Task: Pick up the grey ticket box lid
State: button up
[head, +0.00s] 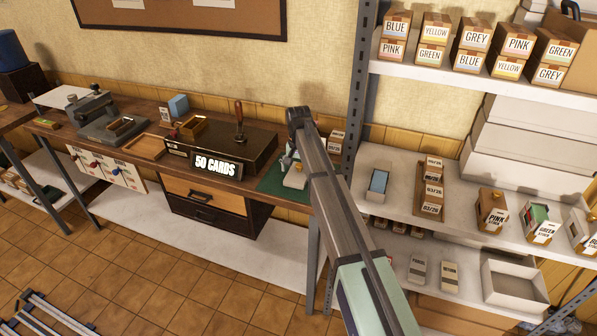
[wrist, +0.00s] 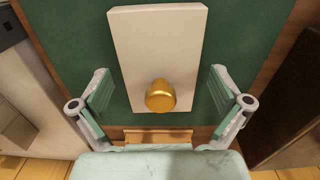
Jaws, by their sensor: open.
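The grey ticket box lid (wrist: 157,45) is a pale grey rectangular plate with a round gold knob (wrist: 160,96) near its lower end in the wrist view. It lies on a green mat (wrist: 235,35). My gripper (wrist: 160,92) is open, with one finger to the left and one to the right of the knob, both apart from it. In the head view a pale piece that looks like the lid (head: 296,180) shows on the green mat at the bench's right end, partly hidden by my arm. My gripper is mostly hidden there.
A dark box marked 50 CARDS (head: 217,165) with an upright lever stands left of the mat. A shelf unit with a grey post (head: 356,95) stands close on the right, holding labelled boxes. In the wrist view, a dark object (wrist: 300,95) lies at the right.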

jog(key=c, duration=1)
jog(key=shift+r, duration=0.15)
jog(key=shift+c, duration=0.2)
